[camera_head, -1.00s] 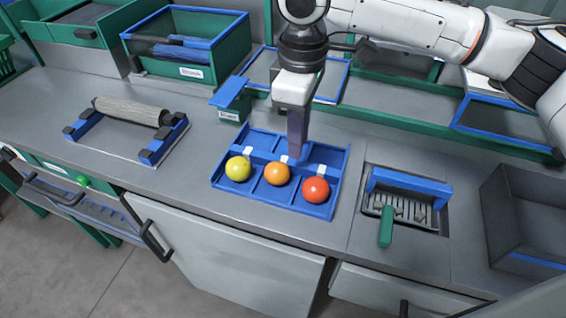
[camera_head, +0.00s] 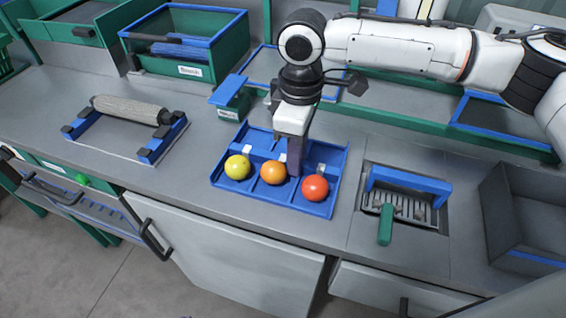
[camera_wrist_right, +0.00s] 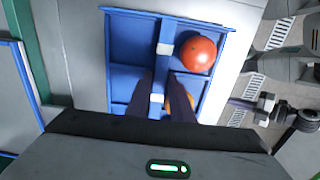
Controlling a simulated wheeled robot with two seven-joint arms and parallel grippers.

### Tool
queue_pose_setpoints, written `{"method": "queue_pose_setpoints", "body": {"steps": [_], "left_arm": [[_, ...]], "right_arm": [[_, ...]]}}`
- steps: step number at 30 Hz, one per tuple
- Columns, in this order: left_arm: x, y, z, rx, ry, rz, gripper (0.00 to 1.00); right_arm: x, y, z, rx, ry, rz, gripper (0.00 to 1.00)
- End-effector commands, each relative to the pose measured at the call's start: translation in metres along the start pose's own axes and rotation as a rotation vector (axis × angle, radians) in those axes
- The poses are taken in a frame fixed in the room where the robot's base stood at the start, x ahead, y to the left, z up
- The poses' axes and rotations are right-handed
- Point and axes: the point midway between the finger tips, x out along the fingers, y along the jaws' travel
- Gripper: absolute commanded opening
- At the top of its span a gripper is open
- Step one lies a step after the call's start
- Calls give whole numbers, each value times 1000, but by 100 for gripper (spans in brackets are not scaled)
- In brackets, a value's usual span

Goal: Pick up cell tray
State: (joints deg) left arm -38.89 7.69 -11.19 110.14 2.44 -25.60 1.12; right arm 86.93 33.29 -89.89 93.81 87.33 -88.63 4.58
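The cell tray (camera_head: 328,208) is a blue divided tray lying flat on the counter. A yellow tomato (camera_head: 237,167), an orange tomato (camera_head: 273,172) and a red tomato (camera_head: 315,187) sit in its front cells; the back cells look empty. My right gripper (camera_head: 286,160) points down over the tray's middle, just behind the orange tomato. In the right wrist view its two dark fingers (camera_wrist_right: 161,85) are apart, on either side of a divider, with the orange tomato partly hidden beyond them. Contact with the divider cannot be told. My left gripper is out of view.
A roller on a blue stand (camera_head: 130,112) lies to the left. A grated recess with a blue bracket and green handle (camera_head: 385,224) is right of the tray. A grey open bin (camera_head: 530,215) stands far right. A green crate (camera_head: 205,70) is behind. Counter in front of the tray is narrow.

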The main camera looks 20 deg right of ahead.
Motion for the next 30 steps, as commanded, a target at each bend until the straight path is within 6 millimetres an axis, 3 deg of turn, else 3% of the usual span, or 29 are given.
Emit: {"method": "queue_pose_setpoints", "body": {"steps": [5, 9, 20, 30], "left_arm": [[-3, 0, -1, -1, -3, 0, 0], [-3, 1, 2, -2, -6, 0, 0], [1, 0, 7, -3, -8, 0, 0], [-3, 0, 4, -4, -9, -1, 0]], "right_arm": [[0, 0, 0, 0, 0, 0, 20], [1, 0, 0, 0, 0, 0, 0], [1, 0, -1, 0, 2, 1, 0], [-67, 1, -2, 0, 5, 2, 0]]}}
